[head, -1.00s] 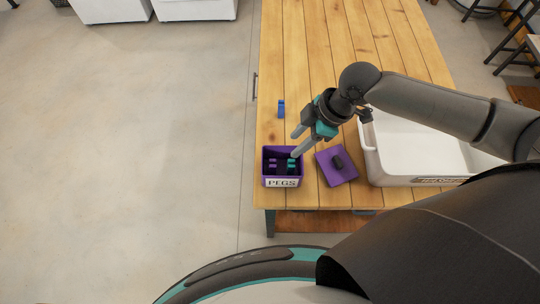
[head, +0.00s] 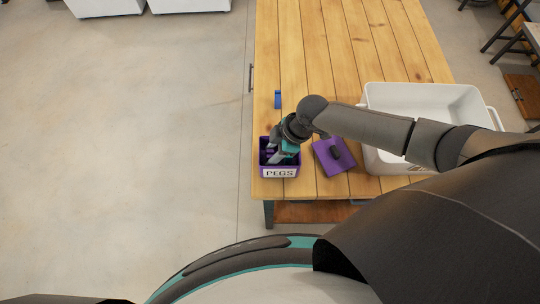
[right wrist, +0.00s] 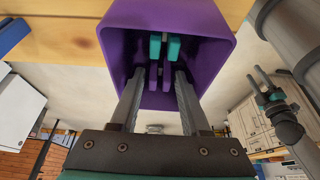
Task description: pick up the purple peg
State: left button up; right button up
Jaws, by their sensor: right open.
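The purple peg (right wrist: 153,79) is inside the purple box labelled PEGS (head: 279,173). In the right wrist view it shows as two purple parts between my right fingers, with a teal peg (right wrist: 173,47) just beyond it. My right gripper (right wrist: 160,72) is open, with its fingertips inside the mouth of the box, one on each side of the purple peg. Contact with the peg cannot be made out. In the head view the right gripper (head: 274,158) covers much of the box's inside. My left gripper (right wrist: 262,82) appears small at the right of the right wrist view; its jaw state is unclear.
A purple lid with a dark knob (head: 334,155) lies on the wooden table (head: 320,60) right of the box. A white tub (head: 385,165) stands further right. A small blue object (head: 278,99) lies behind the box. The table's back is clear.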

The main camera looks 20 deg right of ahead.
jog(key=shift+x, duration=0.8)
jog(key=shift+d, duration=0.1)
grip_shut()
